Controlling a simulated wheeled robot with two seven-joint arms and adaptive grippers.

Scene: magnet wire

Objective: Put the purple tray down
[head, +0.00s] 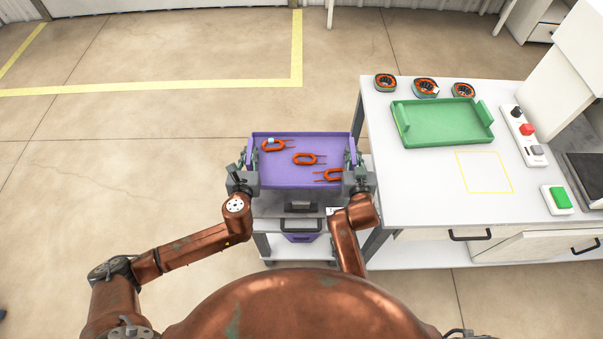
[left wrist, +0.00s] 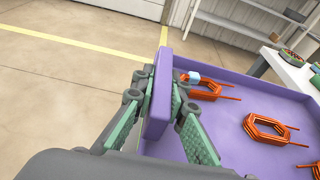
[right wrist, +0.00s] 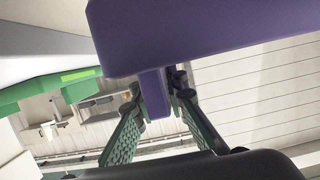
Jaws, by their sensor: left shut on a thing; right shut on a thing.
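The purple tray (head: 310,176) is in front of me in the head view, left of the white table, above a small cart. Several orange wire coils (head: 305,159) lie in it; one at the back left has a small light-blue piece on it. My left gripper (head: 247,162) is shut on the tray's left side; the left wrist view shows its fingers on both sides of the purple wall (left wrist: 158,95). My right gripper (head: 354,163) is shut on the tray's right side, and the right wrist view shows its fingers around a purple part (right wrist: 155,95). Whether the tray touches the cart is hidden.
The white table (head: 430,165) holds a green tray (head: 443,122), several round coil parts (head: 425,87), a yellow outlined square (head: 484,172) and a green button (head: 560,199). The cart (head: 290,225) stands under the purple tray. The floor at left is clear.

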